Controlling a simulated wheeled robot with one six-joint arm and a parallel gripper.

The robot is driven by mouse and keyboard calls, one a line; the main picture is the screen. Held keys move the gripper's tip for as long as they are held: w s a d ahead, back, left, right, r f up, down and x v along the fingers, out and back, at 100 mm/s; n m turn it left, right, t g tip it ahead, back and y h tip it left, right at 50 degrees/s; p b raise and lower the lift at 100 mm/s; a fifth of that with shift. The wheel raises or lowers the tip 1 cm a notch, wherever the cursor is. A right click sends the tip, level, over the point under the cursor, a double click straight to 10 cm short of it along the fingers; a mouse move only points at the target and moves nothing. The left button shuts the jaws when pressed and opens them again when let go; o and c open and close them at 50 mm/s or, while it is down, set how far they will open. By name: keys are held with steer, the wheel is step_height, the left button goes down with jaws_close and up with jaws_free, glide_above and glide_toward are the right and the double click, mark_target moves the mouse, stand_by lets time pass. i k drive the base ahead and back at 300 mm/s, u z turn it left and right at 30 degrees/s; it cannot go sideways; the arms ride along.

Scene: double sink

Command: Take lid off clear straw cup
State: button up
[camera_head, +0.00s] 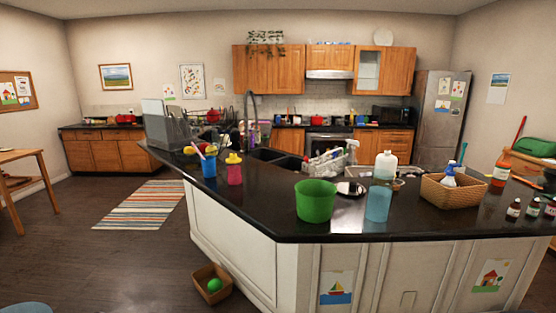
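A translucent light-blue cup (378,204) stands upright near the front edge of the black island counter (330,228). I cannot make out a straw or a separate lid on it. A red cup with a yellow top (234,169) stands at the left part of the counter, beside a blue cup (209,167) with sticks or brushes in it. I cannot tell for sure which vessel is the clear straw cup. My gripper is not in view.
A green bucket (316,201) stands left of the light-blue cup. The sink (268,154) lies behind. A small box with a green ball (214,285) is on the floor.

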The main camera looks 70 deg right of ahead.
mark_target(233, 159)
steer(key=z, duration=1.5)
steer(key=i, duration=0.15)
